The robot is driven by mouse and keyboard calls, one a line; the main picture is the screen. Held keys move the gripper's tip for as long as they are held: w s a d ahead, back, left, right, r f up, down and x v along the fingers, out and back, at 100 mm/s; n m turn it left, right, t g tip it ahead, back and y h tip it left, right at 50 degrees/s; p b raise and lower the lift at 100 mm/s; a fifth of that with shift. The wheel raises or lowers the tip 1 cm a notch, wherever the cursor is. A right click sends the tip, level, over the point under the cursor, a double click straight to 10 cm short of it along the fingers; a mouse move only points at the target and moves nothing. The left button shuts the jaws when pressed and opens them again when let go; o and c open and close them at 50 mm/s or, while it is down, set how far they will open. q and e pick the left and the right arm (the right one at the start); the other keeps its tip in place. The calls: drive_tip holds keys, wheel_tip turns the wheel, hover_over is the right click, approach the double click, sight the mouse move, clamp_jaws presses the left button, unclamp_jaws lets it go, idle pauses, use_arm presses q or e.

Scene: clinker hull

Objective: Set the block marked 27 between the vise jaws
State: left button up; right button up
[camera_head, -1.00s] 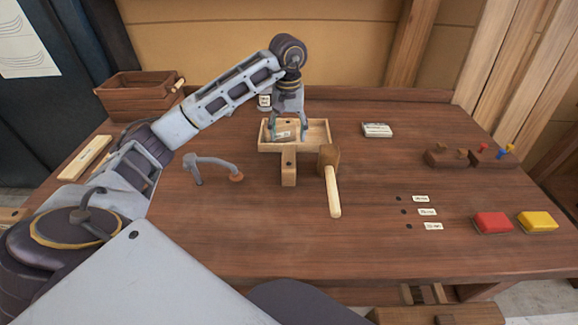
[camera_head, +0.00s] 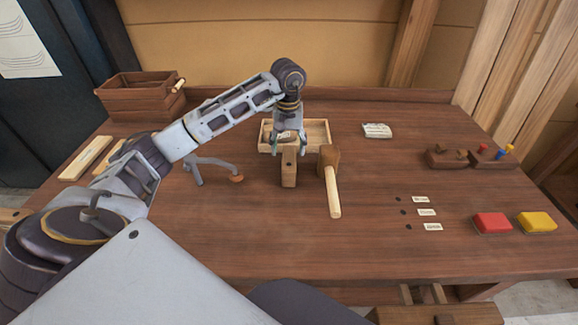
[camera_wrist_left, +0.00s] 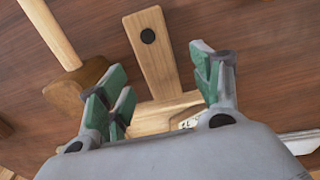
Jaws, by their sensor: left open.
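My left gripper (camera_head: 289,146) is open, with its fingers over the near side of a shallow wooden tray (camera_head: 322,136). A small pale label (camera_head: 284,134) shows behind the fingers, and a bit of it shows in the left wrist view (camera_wrist_left: 188,123). I cannot read a 27, and the piece bearing the label is mostly hidden. A wooden piece with a dark round spot (camera_head: 289,168) stands at the tray's near side. It lies beyond the open fingers (camera_wrist_left: 160,82) in the left wrist view. I cannot make out vise jaws for certain. My right gripper is not in view.
A wooden mallet (camera_head: 329,160) lies right of the spotted piece. A grey curved holder (camera_head: 197,172) is at left. Red (camera_head: 492,223) and yellow (camera_head: 537,222) blocks sit at right. A wooden crate (camera_head: 140,98) is at back left. The bench's front middle is clear.

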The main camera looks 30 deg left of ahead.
sight(289, 157)
use_arm(q)
drive_tip(key=shift+f, duration=0.6)
wheel_tip(289, 157, down, 2)
drive_tip(key=shift+d+p, duration=0.15)
drive_tip(key=shift+p, duration=0.3)
drive_tip(key=shift+f, duration=1)
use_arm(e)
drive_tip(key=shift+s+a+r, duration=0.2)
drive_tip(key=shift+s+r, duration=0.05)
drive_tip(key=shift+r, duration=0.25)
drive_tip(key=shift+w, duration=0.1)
